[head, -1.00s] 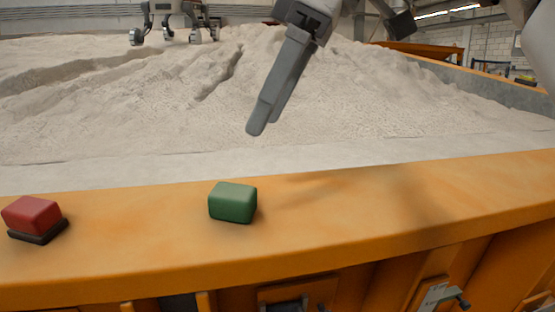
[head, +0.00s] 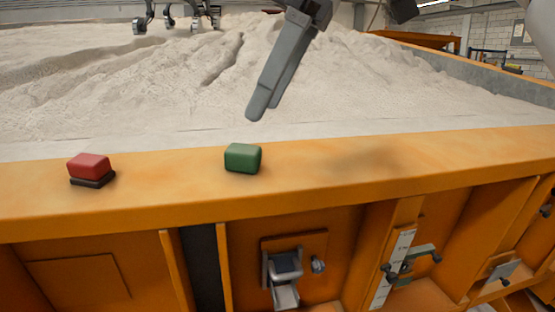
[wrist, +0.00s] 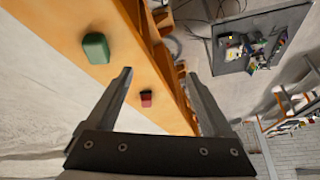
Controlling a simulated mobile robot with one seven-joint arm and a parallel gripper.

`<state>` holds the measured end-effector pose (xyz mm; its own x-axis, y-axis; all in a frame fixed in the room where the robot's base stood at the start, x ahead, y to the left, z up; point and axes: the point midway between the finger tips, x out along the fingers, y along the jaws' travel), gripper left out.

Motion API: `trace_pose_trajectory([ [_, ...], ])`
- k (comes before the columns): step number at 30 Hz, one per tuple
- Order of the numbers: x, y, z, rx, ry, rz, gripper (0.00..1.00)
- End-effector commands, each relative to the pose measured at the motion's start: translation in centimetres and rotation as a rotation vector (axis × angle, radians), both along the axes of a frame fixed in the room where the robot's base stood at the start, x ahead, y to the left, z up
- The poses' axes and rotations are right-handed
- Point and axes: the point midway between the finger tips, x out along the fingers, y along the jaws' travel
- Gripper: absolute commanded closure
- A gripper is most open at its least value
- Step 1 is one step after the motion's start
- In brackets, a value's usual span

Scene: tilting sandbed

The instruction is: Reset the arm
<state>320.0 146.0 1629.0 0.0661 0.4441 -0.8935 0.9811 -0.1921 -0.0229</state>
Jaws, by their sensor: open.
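My gripper (head: 268,112) hangs above the sand, just behind the orange rim, with its fingers pointing down and to the left in the head view. In the wrist view, my gripper (wrist: 165,75) shows two grey fingers spread wide apart with nothing between them in their grasp. The fingertips are near the green block in the head view but do not appear to touch it.
A green block (head: 243,158) and a red block on a dark base (head: 90,168) sit on the orange rim (head: 330,185). Sand (head: 140,95) fills the bed behind. A dark table with clutter (wrist: 262,35) stands on the floor. The rim's right stretch is clear.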

Motion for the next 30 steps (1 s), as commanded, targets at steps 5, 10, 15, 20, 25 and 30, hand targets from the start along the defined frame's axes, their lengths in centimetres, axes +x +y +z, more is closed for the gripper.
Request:
trace_pose_trajectory([
  [5,0.1,-1.1,-1.8,0.004,0.018,-0.115,0.15],
  [10,0.1,-3.1,-5.4,0.005,0.045,-0.329,0.15],
  [15,-0.4,-5.5,-10.3,0.001,0.063,-0.571,0.15],
  [20,-1.5,-7.9,-15.7,-0.004,0.062,-0.797,0.15],
  [25,-3.1,-10.4,-21.9,-0.011,0.041,-1.018,0.15],
  [30,-5.1,-12.6,-28.2,-0.011,0.009,-1.207,0.15],
])
